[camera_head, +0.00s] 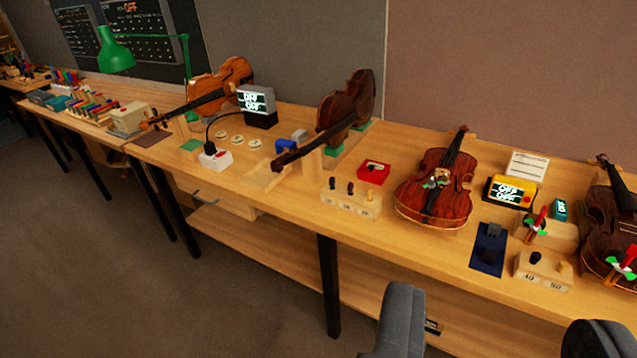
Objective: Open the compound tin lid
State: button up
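My gripper (498,335) shows at the bottom right as two dark, widely spaced fingers with nothing between them. It is in front of the bench (270,205), apart from everything on it. No other thing is clearly a compound tin.
A violin (437,190) lies right of the red box, and a dark violin (345,110) leans on a stand behind it. A wooden block with pegs (351,201) stands in front. A yellow display box (509,192) and dark blue mat (488,250) are farther right. Floor is clear at left.

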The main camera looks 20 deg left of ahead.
aim_at(376, 170)
jog(key=z, duration=0.95)
jog(key=k, duration=0.15)
jog(key=u, duration=1.55)
jog(key=i, duration=1.4)
jog(key=z, duration=0.9)
jog(key=i, duration=0.7)
jog(key=z, duration=0.6)
